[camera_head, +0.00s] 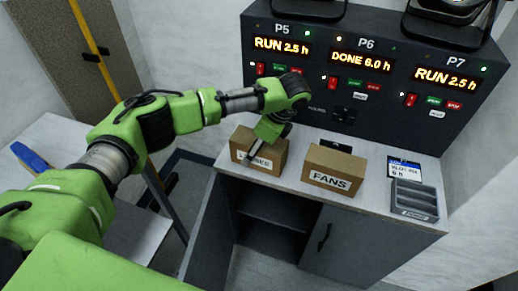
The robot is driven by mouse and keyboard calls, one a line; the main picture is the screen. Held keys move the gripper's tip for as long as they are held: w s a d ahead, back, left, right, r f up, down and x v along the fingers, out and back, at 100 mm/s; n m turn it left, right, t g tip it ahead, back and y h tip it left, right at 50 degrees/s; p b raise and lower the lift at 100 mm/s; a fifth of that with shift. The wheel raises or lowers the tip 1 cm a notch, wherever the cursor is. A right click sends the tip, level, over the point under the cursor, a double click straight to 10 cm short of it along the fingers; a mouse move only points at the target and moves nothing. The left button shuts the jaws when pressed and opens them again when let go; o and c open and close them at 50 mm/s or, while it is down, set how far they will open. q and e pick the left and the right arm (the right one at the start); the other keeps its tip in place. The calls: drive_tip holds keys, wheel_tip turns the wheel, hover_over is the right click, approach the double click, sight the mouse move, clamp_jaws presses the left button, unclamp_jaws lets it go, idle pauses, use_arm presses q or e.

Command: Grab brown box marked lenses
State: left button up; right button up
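A brown cardboard box (240,141) stands at the left end of the light counter, below the control panel. Its white front label is partly covered by my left gripper, and only its last letters, which fit "LENSES", can be read. My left arm reaches in from the left, and my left gripper (258,150) points down over the front and top of this box. I cannot tell whether the fingers touch the box or are open or shut. A second brown box (335,165), marked "FANS", stands to its right. My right gripper is not in view.
The counter (290,182) has a narrow free gap between the boxes. A grey tray (414,199) and a small card (404,169) are at the right. The dark panel (310,90) with displays and switches rises behind. An open cabinet compartment (270,225) is below.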

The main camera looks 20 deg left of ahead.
use_arm(q)
drive_tip(key=shift+a+f, duration=0.3)
drive_tip(key=shift+f, duration=0.3)
drive_tip(key=shift+f+p, duration=0.25)
drive_tip(key=shift+p, duration=0.15)
drive_tip(key=c, duration=1.5)
